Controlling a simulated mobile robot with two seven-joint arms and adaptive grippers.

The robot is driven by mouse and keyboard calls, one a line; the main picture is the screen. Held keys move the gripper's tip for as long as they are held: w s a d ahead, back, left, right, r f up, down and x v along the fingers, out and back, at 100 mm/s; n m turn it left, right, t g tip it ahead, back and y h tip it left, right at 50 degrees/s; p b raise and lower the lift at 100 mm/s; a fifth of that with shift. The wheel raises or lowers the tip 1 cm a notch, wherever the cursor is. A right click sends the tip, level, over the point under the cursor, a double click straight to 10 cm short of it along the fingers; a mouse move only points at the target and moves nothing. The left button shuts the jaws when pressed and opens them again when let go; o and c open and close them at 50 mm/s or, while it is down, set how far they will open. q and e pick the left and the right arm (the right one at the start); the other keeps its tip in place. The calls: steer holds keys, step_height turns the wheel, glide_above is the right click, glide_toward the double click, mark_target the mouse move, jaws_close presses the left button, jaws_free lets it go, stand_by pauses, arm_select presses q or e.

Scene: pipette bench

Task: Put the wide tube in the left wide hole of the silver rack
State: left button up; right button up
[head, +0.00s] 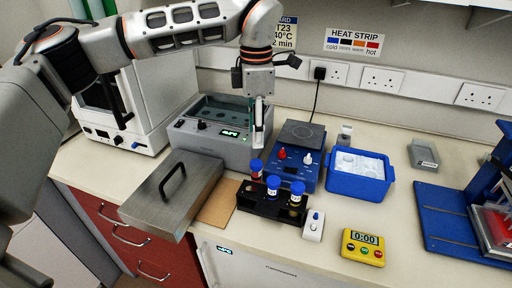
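A black rack (246,204) stands on the bench, front middle. I cannot tell for sure which tube is the wide one. No silver rack shows clearly; the inside of the grey water bath (232,150) is mostly hard to make out. My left gripper (258,138) points down above the red-capped tube, in front of the bath's right end. Its fingers are seen edge-on, so their opening is unclear. My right gripper is not in view.
A steel lid (160,207) with a black handle lies front left of the bath. A blue device (293,160), a blue tub (358,184), a white remote (314,226) and a yellow timer (363,246) stand nearby. A blue stand (450,225) is at the right.

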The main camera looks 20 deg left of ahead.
arm_select(q)
step_height(320, 180, up, 2)
steer(key=shift+c, duration=0.2)
steer(key=m+b, duration=0.1)
steer(key=m, duration=0.7)
glide_above(256, 162)
step_height(256, 162, down, 5)
steer(key=shift+w, duration=0.1)
step_height(256, 162, down, 6)
steer(key=m+b, duration=0.1)
steer(key=m, duration=0.8)
steer(key=f+m, duration=0.1)
steer(key=m, duration=0.2)
steer(key=shift+f, duration=4.15)
jaws_close()
